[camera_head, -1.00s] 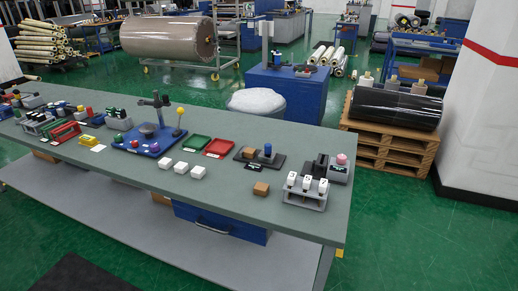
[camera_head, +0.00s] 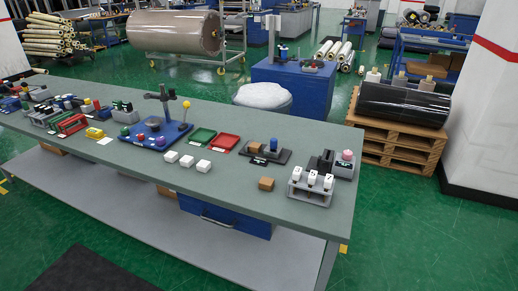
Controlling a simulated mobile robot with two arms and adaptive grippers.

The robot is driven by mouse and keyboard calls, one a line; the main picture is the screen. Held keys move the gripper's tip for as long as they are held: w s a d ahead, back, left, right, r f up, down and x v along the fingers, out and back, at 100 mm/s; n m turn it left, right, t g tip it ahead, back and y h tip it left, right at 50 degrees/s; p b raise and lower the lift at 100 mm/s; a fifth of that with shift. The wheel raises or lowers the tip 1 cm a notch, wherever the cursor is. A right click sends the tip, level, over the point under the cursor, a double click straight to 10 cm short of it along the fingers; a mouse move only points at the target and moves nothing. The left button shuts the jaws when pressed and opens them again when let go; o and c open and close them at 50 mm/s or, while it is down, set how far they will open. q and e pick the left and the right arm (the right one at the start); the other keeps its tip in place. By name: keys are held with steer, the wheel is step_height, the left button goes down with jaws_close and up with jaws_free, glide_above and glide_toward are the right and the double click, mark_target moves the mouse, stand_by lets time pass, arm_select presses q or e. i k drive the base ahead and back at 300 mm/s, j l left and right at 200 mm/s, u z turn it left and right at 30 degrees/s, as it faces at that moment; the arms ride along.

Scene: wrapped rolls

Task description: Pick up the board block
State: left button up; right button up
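A dark board (camera_head: 283,157) lies on the right half of the workbench. A brown block (camera_head: 255,148) sits on its left part and a blue cylinder (camera_head: 273,145) stands on its right part. Another brown block (camera_head: 266,183) lies loose on the bench in front of the board. I cannot tell from the picture which brown block the task names. Neither of my grippers is in view.
Three white blocks (camera_head: 187,160) lie left of the loose block. A grey rack with white-topped pieces (camera_head: 312,183) stands to its right. Green (camera_head: 203,137) and red (camera_head: 224,143) trays and a blue station (camera_head: 150,138) are further left. The bench front (camera_head: 225,187) is clear.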

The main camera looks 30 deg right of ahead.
mark_target(255, 147)
steer(key=u, duration=1.85)
steer(key=z, duration=2.65)
steer(key=i+j+u, duration=0.1)
steer(key=i+u, duration=0.55)
steer(key=i, duration=0.2)
